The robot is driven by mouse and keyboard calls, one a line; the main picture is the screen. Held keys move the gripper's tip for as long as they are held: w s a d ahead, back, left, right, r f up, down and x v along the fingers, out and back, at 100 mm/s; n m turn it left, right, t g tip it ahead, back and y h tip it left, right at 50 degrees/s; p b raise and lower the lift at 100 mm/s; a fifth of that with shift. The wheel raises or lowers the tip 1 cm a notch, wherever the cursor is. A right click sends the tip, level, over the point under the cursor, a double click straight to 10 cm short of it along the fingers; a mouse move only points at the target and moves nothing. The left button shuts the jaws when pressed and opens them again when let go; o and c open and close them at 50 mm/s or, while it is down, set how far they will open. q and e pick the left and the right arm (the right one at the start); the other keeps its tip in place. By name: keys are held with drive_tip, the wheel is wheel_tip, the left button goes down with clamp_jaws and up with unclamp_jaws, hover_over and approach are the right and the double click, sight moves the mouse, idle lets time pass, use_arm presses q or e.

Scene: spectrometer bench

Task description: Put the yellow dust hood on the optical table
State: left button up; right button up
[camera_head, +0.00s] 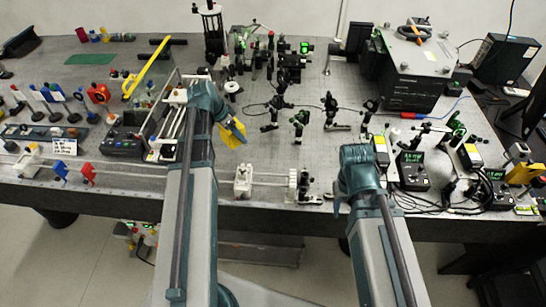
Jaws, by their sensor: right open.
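The yellow dust hood (233,134) is a small, tilted yellow piece at the end of my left arm, over the left-middle of the optical table (262,160). My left gripper (229,124) appears shut on it; the wrist hides part of the grip. Whether the hood touches the tabletop is hard to tell. My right gripper (339,203) is open and empty near the table's front edge, mostly hidden by its own wrist.
Mirror mounts and posts (300,120) stand right of the hood. A black instrument (405,75) stands at the back right. A white block (243,181) sits on a front rail.

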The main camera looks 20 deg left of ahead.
sight(239, 155)
use_arm(q)
drive_tip(key=f+b, duration=0.6)
drive_tip(key=a+f+b, duration=0.1)
drive_tip(key=f+b, duration=0.3)
drive_tip(key=shift+s+a, duration=0.1)
drive_tip(key=shift+s, duration=0.2)
idle(0.4)
drive_tip(key=shift+f, duration=0.2)
drive_tip(key=o, duration=1.1)
drive_tip(key=shift+r, duration=0.1)
